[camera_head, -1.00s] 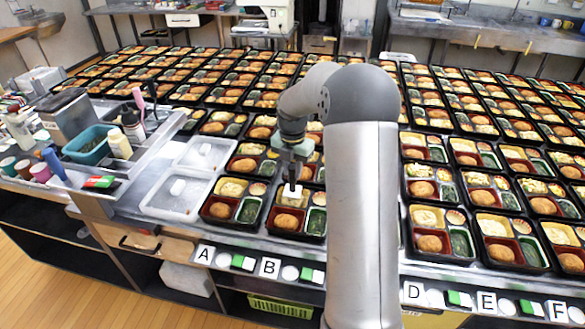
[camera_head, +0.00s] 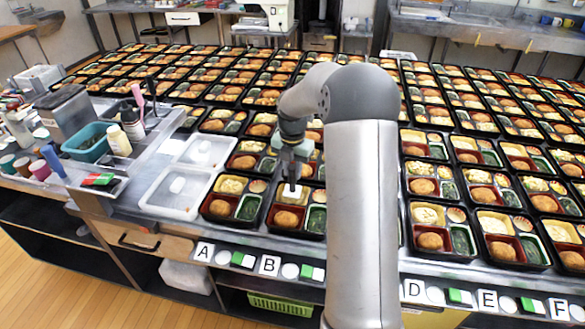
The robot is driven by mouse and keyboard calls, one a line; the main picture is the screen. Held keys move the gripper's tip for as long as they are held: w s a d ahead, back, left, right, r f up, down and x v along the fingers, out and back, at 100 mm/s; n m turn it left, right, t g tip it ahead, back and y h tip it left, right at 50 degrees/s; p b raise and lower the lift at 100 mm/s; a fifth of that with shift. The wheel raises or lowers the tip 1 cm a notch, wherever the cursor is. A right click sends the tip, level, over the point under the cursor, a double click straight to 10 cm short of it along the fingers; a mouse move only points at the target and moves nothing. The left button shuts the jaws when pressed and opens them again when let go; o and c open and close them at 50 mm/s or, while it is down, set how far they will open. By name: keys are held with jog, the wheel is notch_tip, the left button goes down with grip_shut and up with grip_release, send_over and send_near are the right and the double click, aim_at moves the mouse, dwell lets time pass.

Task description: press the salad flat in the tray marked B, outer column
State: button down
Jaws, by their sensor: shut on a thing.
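The tray at card B (camera_head: 269,265) is the black bento tray (camera_head: 296,233) in the front row, just right of another front tray. It holds a brown round patty at front left and dark greens at front right. The yellowish salad (camera_head: 281,196) lies at its back left, partly covered. My arm hides the trays to the right.
Rows of filled trays stand behind. A side counter at left carries a teal bin (camera_head: 86,142) and bottles.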

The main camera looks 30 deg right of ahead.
jog(key=shift+f, duration=0.9)
dwell(3.4)
jog(key=shift+r+p, duration=3.35)
jog(key=shift+r, duration=1.25)
